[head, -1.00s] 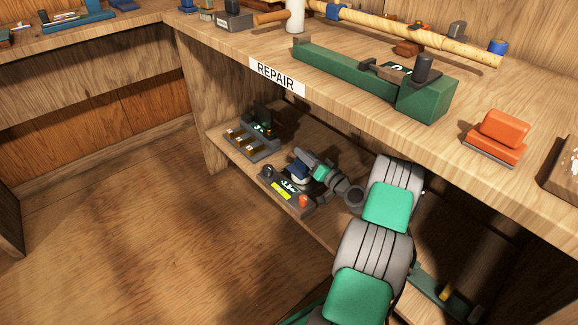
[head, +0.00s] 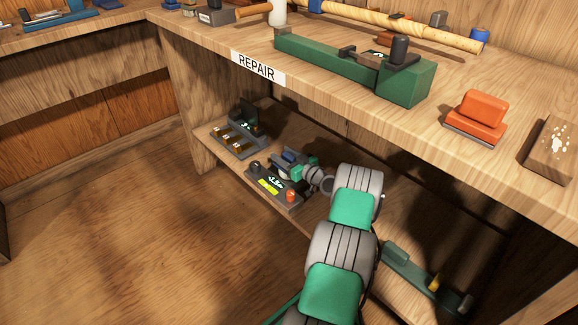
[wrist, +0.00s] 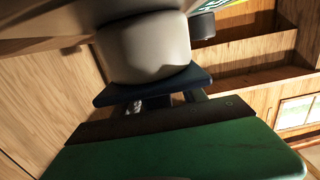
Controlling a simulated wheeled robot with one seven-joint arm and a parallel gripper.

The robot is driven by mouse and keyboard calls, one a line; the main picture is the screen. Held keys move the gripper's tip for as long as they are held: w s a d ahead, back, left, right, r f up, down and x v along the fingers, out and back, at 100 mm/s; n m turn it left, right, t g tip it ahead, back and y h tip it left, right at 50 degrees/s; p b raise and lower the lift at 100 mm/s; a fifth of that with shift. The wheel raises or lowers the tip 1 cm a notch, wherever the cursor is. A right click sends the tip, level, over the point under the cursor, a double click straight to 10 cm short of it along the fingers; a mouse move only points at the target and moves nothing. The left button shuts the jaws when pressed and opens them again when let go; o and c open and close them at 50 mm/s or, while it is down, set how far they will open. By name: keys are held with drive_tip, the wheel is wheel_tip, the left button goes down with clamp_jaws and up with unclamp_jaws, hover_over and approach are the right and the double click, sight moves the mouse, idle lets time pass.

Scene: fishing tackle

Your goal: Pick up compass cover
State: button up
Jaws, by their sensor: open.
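A dark blue slab (head: 291,157), possibly the compass cover, shows on the lower shelf beside my gripper (head: 286,169). In the wrist view the dark blue slab (wrist: 118,92) lies just ahead of my gripper, below a pale rounded body (wrist: 147,50). My gripper's green and dark housing fills the bottom of that view. Its jaws are open, with their tips partly hidden by the slab. I cannot tell whether they touch it. A dark device (head: 275,186) with a lit display, a black knob and an orange knob stands in front of my gripper.
A dark rack (head: 236,140) with brass-coloured parts stands left on the lower shelf (head: 213,143). The REPAIR bench edge (head: 330,105) overhangs my arm. A green case (head: 405,85) and an orange block (head: 476,115) rest on top. A green tool (head: 425,280) lies right of my arm.

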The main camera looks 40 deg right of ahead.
clamp_jaws()
idle(0.5)
